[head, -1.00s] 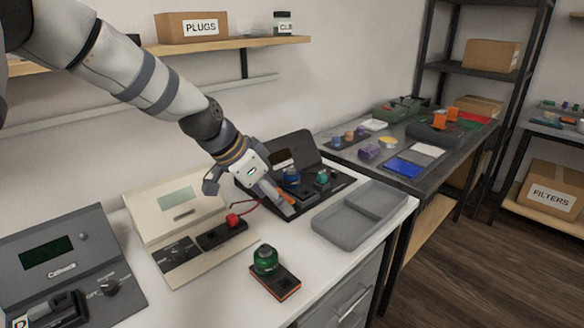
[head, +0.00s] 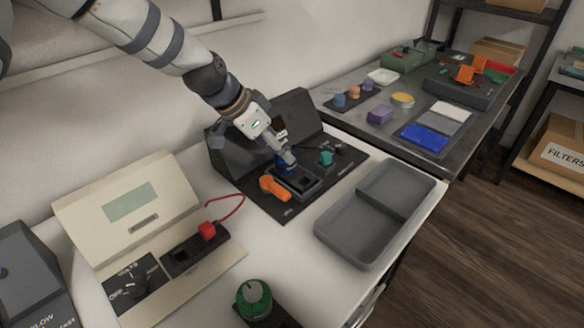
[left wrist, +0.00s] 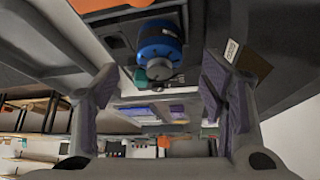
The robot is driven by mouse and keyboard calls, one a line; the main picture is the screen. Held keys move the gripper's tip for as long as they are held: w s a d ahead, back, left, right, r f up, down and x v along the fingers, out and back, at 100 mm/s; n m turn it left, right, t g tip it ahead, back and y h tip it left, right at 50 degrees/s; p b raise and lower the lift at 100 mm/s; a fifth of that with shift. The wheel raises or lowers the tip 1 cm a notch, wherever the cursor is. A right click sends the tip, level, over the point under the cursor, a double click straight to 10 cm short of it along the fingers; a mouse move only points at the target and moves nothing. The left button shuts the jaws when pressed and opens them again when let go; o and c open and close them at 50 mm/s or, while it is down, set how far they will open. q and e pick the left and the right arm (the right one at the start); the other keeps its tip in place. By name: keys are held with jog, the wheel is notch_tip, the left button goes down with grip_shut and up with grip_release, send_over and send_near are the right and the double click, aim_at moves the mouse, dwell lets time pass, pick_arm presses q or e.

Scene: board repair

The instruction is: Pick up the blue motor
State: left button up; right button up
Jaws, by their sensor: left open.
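The blue motor (head: 284,165) stands in a dark socket block on the dark grey console (head: 318,190) at the back of the white bench. In the head view it is partly hidden by my left gripper (head: 288,155), which comes down over it from the upper left. In the left wrist view the blue motor (left wrist: 160,42) is a round blue body ahead of my open left gripper (left wrist: 158,85), between the lines of its two fingers. The fingers appear apart from it, though exact depth is hard to tell. My right gripper is not in view.
An orange part (head: 273,188) lies just in front of the motor, and a teal part (head: 326,158) stands to its right. A grey two-compartment tray (head: 345,240) is at right. A beige console (head: 75,215) with a red plug and a green-topped part (head: 254,296) are nearer.

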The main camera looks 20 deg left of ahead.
aim_at(293, 170)
pick_arm(q)
jog(key=b+x, duration=0.1)
jog(key=x, duration=0.4)
jog(key=shift+d+f, duration=0.15)
jog(key=shift+w, duration=0.25)
jog(key=shift+c, duration=1.1)
jog(key=c, duration=1.1)
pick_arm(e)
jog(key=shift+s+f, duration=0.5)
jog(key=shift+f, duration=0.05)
pick_arm(q)
jog(key=shift+r, duration=0.25)
